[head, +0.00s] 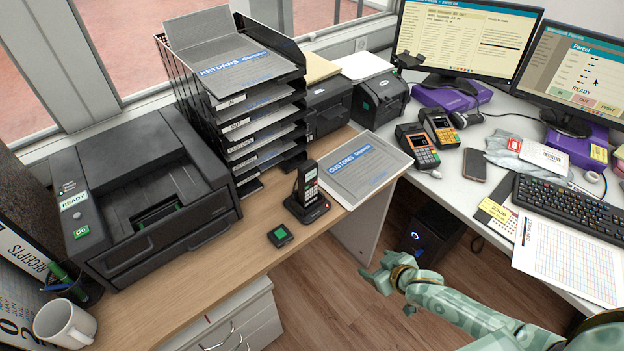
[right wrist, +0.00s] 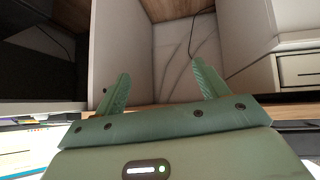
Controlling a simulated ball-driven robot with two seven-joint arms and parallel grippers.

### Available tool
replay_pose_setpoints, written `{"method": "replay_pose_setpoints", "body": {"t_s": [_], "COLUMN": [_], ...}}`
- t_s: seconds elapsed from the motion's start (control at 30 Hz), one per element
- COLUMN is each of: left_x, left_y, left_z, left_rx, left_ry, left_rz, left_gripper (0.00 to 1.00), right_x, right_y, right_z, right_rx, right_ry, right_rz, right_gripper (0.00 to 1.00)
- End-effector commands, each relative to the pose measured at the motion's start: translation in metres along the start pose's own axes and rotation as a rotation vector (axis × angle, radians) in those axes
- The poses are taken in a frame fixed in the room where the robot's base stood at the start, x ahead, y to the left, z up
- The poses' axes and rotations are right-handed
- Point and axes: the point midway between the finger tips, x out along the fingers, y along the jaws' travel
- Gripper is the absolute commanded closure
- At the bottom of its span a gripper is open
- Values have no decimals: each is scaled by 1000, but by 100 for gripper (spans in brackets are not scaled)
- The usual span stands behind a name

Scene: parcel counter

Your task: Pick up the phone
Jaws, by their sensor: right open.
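A black cordless phone (head: 308,182) with a light keypad stands upright in its dark cradle (head: 307,209) on the wooden counter, near its right edge. A dark flat mobile phone (head: 475,165) lies on the white desk to the right. My right gripper (head: 376,272) is open and empty, to the lower right of the cordless phone and apart from it, in front of the gap between the counters. Its two green fingers (right wrist: 160,76) show spread in the right wrist view, with no phone between them. My left gripper is not in view.
A customs tray (head: 368,168) lies right behind the cordless phone. Paper racks (head: 262,150) and a printer (head: 150,200) fill the left. Card terminals (head: 417,146) stand near the mobile phone.

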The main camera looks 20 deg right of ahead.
Motion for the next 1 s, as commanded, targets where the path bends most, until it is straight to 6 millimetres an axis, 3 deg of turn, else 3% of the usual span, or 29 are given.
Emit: {"method": "replay_pose_setpoints", "body": {"t_s": [0.03, 0.1, 0.2, 0.3, 0.43, 0.7, 0.8, 1.0], "left_x": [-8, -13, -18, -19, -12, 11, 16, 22], "left_y": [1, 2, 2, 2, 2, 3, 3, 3], "left_z": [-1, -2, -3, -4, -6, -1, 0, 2], "left_rx": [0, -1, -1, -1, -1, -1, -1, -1], "left_ry": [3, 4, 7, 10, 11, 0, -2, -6], "left_rz": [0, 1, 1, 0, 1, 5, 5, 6], "left_gripper": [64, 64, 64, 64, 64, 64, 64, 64], "right_x": [-14, -35, -67, -88, -81, -19, -4, 10], "right_y": [6, 3, -7, -17, -26, -38, -41, -45], "right_z": [-65, -131, -196, -228, -244, -266, -273, -280], "right_rx": [-10, -4, 4, 9, 15, 14, 15, 15], "right_ry": [103, 211, 317, 370, 390, 388, 388, 389], "right_rz": [-22, -68, -134, -181, -201, -199, -199, -199], "right_gripper": [27, 27, 27, 27, 27, 27, 27, 27]}}
